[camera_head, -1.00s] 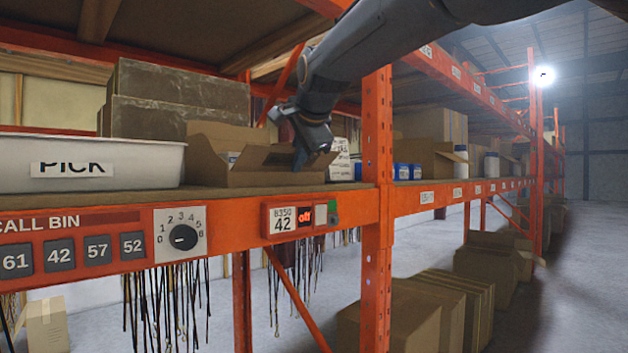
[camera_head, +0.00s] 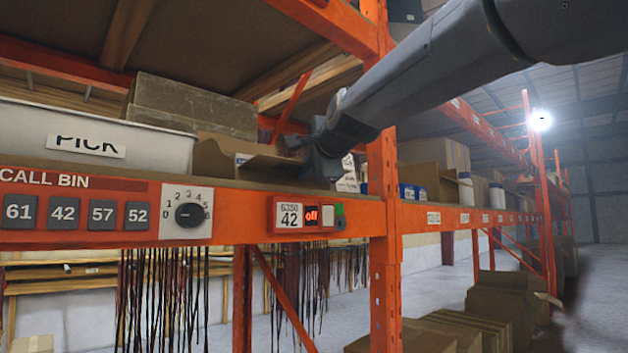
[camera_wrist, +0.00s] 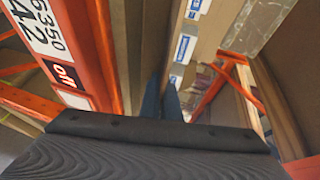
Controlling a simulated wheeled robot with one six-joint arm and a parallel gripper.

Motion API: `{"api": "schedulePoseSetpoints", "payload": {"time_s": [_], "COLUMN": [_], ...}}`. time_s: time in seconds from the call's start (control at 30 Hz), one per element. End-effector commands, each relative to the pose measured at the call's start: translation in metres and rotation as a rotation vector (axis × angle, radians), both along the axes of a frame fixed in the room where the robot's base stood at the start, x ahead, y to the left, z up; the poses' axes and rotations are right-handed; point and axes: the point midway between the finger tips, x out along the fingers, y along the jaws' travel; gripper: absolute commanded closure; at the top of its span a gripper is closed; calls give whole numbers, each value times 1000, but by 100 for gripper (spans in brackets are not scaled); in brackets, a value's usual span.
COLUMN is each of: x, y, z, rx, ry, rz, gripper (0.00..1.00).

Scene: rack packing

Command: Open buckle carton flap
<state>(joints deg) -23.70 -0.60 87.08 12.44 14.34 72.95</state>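The open brown carton (camera_head: 222,158) stands on the shelf right of the white bin. Its right part is partly hidden by my gripper (camera_head: 325,168), which is low at the carton's right end, near the shelf's front edge. In the wrist view, my gripper's two dark blue fingertips (camera_wrist: 163,98) are close together and point between brown carton panels. I see nothing clearly held between them. A flap (camera_head: 262,160) on the carton's right side spreads outward near the gripper. Whether the fingers touch it cannot be told. The word buckle is not readable anywhere.
The white PICK bin (camera_head: 160,150) stands left. An orange upright (camera_head: 382,220) rises right of my gripper, and the shelf above limits height. The shelf beam carries a dial (camera_head: 188,212) and a display (camera_head: 305,215) reading off. Stacked grey-brown boxes (camera_head: 190,100) stand behind.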

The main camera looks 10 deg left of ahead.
Motion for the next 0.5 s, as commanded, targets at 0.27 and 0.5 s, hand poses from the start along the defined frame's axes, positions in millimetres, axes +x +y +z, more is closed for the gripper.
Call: {"api": "schedulePoseSetpoints", "payload": {"time_s": [0.27,0.5], "x": [0,-1], "y": [6,6], "z": [0,0], "rx": [14,14], "ry": [-11,-11], "rz": [8,9], "gripper": [100,100]}}
